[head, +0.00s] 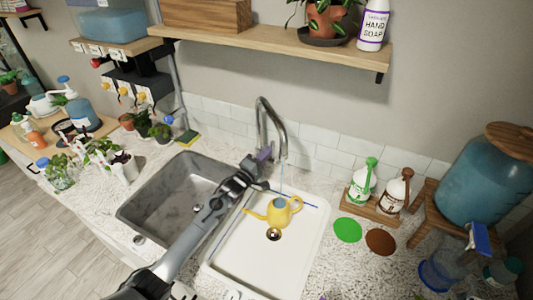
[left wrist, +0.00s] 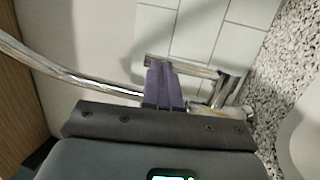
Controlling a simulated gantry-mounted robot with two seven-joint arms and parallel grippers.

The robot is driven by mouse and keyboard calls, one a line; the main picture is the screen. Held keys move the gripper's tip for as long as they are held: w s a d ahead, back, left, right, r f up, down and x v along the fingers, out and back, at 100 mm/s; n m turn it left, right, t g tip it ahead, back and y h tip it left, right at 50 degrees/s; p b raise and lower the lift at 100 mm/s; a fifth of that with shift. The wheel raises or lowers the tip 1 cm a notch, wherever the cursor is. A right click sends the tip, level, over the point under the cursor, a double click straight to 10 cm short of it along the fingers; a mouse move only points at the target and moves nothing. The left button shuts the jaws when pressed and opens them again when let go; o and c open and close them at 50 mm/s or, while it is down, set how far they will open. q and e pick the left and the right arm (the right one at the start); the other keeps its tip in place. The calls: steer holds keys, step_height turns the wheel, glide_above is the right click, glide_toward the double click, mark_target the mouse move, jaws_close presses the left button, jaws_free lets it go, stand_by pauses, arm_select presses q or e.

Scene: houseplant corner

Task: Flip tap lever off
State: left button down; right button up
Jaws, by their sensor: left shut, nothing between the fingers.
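The chrome tap (head: 262,118) stands behind the two sinks, with its arched spout over the right, white sink. A thin stream of water (head: 281,178) runs from the spout down to the yellow watering can (head: 285,210) in that sink. My left gripper (head: 264,153) is at the tap's base, with its purple fingers shut and empty. In the left wrist view the shut fingers (left wrist: 163,85) are right at the chrome tap lever (left wrist: 190,68), overlapping it; I cannot tell if they touch. My right gripper is not in view.
My left arm crosses over the divider between the grey sink (head: 150,205) and the white sink (head: 318,235). Two pump bottles (head: 362,185) stand at right on a wooden tray. A wooden shelf (head: 300,40) hangs above.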

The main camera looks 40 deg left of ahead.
arm_select(q)
steer(key=shift+w, duration=0.2)
steer(key=shift+w+a+r, duration=0.15)
steer(key=shift+w+r, duration=0.15)
steer(key=shift+w, duration=0.2)
steer(key=shift+w+a+r, duration=0.1)
steer(key=shift+w+r, duration=0.2)
steer(key=shift+w, duration=0.2)
